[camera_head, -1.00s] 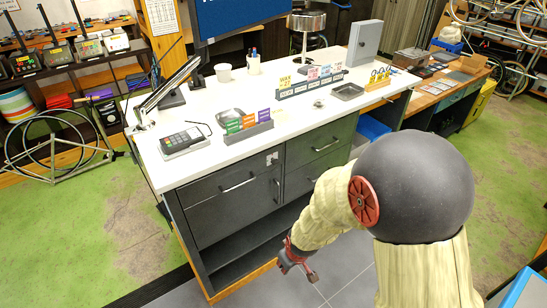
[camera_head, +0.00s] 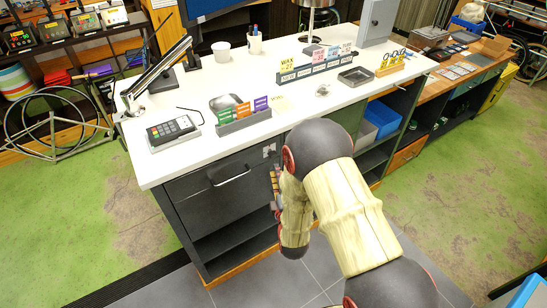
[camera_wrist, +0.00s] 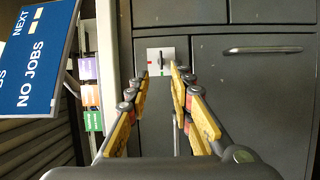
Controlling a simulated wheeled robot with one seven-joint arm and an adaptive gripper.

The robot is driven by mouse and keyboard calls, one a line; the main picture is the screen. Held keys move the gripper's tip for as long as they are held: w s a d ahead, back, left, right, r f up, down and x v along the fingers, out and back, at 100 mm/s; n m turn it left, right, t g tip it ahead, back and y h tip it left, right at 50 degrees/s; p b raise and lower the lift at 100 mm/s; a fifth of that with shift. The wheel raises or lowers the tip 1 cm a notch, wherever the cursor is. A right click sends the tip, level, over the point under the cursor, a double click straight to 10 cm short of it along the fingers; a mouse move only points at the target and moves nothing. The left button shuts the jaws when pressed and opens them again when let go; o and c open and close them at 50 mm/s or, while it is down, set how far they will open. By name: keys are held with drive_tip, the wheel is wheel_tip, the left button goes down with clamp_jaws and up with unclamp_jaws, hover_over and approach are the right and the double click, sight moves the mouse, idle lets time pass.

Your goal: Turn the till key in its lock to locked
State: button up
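The till lock's light plate (camera_head: 269,150) is on the dark drawer front under the counter. In the wrist view the lock plate (camera_wrist: 152,63) has a red mark at its left and a green mark at its lower edge. The dark key (camera_wrist: 160,60) stands out of the plate, its long side running up and down in that picture. My gripper (camera_wrist: 153,84) is open and empty, its fingers pointing at the plate, with the key between the fingertip lines and apparently just beyond them. In the head view my gripper (camera_head: 276,188) is partly hidden by my arm, below the plate.
The white counter (camera_head: 200,100) overhangs the drawers. It holds a card terminal (camera_head: 171,130), a card rack (camera_head: 243,122) and a grey tray (camera_head: 355,76). A drawer handle (camera_wrist: 262,50) juts out right of the lock in the wrist view. Blue bins (camera_head: 383,118) sit in an open shelf.

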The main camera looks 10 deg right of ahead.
sight(273, 156)
drive_tip(key=shift+w+d+f+b, duration=0.1)
drive_tip(key=shift+w+d+b, duration=0.1)
drive_tip(key=shift+w, duration=1.8)
drive_tip(key=shift+w+d+f+b, duration=0.1)
drive_tip(key=shift+w+d+b, duration=0.1)
drive_tip(key=shift+w, duration=1.75)
drive_tip(key=shift+c, duration=1.4)
clamp_jaws()
